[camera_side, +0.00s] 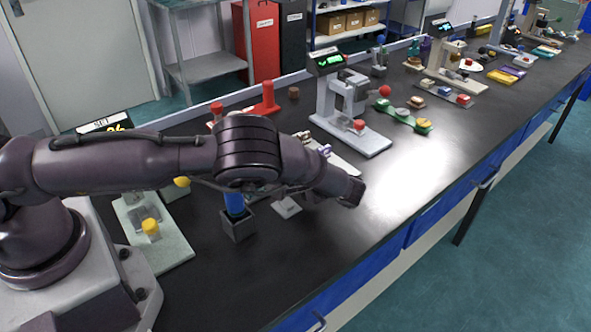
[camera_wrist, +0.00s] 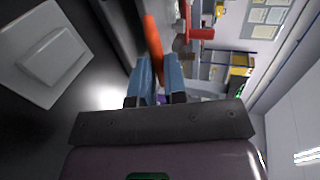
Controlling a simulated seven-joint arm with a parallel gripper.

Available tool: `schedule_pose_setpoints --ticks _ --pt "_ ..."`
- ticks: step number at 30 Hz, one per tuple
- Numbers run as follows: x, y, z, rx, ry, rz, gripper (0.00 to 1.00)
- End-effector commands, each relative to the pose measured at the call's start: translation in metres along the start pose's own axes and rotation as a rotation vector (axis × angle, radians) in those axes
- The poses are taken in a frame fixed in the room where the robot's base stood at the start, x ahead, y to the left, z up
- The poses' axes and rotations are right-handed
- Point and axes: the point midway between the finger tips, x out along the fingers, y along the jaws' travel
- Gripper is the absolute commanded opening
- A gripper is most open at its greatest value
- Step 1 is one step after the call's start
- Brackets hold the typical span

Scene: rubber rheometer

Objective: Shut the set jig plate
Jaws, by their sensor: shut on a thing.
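In the wrist view my gripper (camera_wrist: 157,68) has its two blue fingers shut on an orange-red bar (camera_wrist: 153,38). The bar sticks out beyond the fingertips. I cannot tell whether the bar is part of the set jig plate; no plate is clearly visible at the fingers. In the side view my arm reaches right across the bench and my fingers are not clearly visible. A display reading SET (camera_side: 104,122) is partly hidden behind my arm. A pale base with a yellow knob (camera_side: 151,228) stands below it.
The black bench (camera_side: 330,245) holds a grey press with a green display (camera_side: 329,61), a red stand (camera_side: 266,100) and a dark box with a blue-topped item (camera_side: 238,222). A white plate (camera_wrist: 42,58) lies left in the wrist view. Bare bench lies toward the front edge.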

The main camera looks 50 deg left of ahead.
Motion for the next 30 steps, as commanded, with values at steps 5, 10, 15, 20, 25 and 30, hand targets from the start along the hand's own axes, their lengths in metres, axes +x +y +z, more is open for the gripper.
schedule_pose_setpoints --ticks 5,10,15,20,25,30 --pt "0.004 0.015 0.006 0.016 -0.005 0.030 0.00" --pt "0.004 0.015 0.006 0.016 -0.004 0.030 0.38" --pt "0.003 0.014 0.005 0.014 -0.002 0.028 0.38" --pt "-0.002 0.014 0.004 0.013 0.001 0.028 0.38" --pt "-0.026 0.013 0.003 0.012 0.007 0.030 0.38" --pt "-0.063 0.011 0.003 0.010 0.006 0.027 0.38"
